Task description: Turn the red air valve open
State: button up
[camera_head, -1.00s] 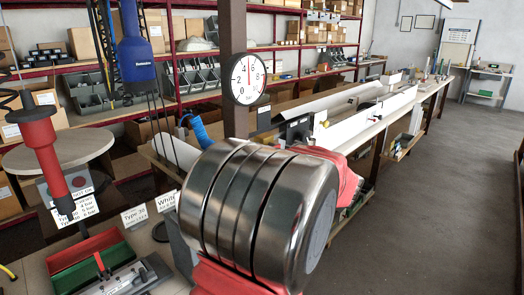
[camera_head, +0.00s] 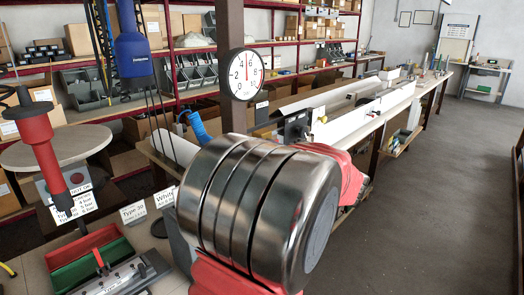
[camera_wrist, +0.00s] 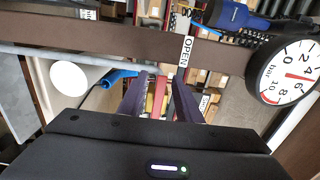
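In the wrist view an "OPEN" label (camera_wrist: 186,52) is fixed to the brown post (camera_wrist: 90,38). The round white pressure gauge (camera_wrist: 289,75) is farther right along that post. The gauge also shows in the head view (camera_head: 246,75), with a red needle. My gripper (camera_wrist: 160,100) shows two dark fingers, spread apart, pointing at the post area. In the head view my own wrist hides the gripper.
A red hanging tool (camera_head: 38,140) and a blue hanging tool (camera_head: 132,45) are at the left. Shelves with boxes stand behind. A long bench with white profiles (camera_head: 375,110) runs back at right. The floor (camera_head: 440,190) at right is clear.

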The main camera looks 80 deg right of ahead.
jog(key=v, duration=1.2)
dwell(0.6)
jog(key=w+a+f+n+y, duration=0.2)
jog(key=w+a+y, duration=0.1)
jog(key=w, duration=0.6)
jog(key=w+a+f+n+g+y, duration=0.1)
jog(key=w+a+f+n+y, duration=0.2)
jog(key=w, duration=0.7)
jog(key=w+a+f+n+y, duration=0.15)
jog(key=w+a+y, duration=0.25)
jog(key=w, duration=0.5)
jog(key=w+a+f+n+g+y, duration=0.2)
jog(key=w+a+n+g, duration=0.1)
jog(key=w+a, duration=0.4)
jog(key=w+a+f+n+g+y, duration=0.2)
jog(key=w+a+n+y, duration=0.15)
jog(key=a, duration=0.65)
jog(key=s+a+f+n+g+h, duration=0.1)
jog(key=a+n+h, duration=0.1)
jog(key=a+n, duration=0.4)
jog(key=s+a+f+n+g+h, duration=0.1)
jog(key=a+n, duration=0.5)
jog(key=a, duration=1.1)
jog(key=shift+a+f+g+h, duration=0.25)
jog(key=shift+f+g+h, duration=0.25)
jog(key=shift+h, duration=0.55)
